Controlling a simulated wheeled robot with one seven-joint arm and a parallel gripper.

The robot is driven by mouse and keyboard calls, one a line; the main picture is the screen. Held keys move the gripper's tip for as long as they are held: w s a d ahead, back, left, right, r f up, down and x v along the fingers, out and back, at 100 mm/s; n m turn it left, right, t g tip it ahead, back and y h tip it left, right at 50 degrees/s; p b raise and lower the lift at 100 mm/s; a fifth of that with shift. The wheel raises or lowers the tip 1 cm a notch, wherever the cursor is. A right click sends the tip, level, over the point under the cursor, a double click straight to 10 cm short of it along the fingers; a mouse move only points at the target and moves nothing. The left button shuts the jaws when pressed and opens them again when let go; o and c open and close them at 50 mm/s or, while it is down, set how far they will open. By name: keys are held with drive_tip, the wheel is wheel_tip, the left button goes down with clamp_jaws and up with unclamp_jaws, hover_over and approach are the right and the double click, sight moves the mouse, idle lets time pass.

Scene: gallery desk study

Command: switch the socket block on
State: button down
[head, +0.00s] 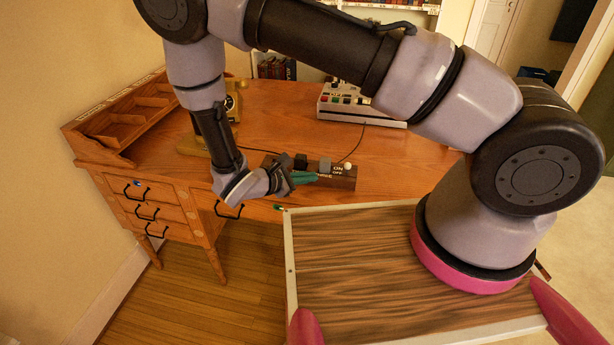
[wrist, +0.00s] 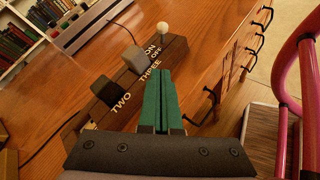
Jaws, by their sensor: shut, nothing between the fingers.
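The socket block (head: 343,182) is a long dark wooden block near the desk's front edge; it also runs diagonally through the wrist view (wrist: 176,49). At its right end in the head view is a switch with a white knob (head: 348,166), beside the words ON and OFF. The knob also shows in the wrist view (wrist: 163,28); which way it is set I cannot tell. A grey plug (wrist: 135,60) sits by THREE and a black plug (wrist: 103,89) by TWO. My gripper (wrist: 160,80) has green fingers, shut and empty, close to the block near THREE; whether they touch it is unclear.
A pale device with coloured buttons (head: 345,112) stands at the back. Cables run behind the block. Drawer handles (head: 147,212) stick out at the front.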

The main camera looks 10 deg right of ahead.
sight(347, 168)
drive_tip(key=x, duration=0.6)
drive_tip(key=shift+s, duration=0.1)
drive_tip(key=d, duration=0.2)
drive_tip(key=w+d+r, duration=0.1)
drive_tip(key=shift+d+r, duration=0.1)
drive_tip(key=shift+d, duration=0.25)
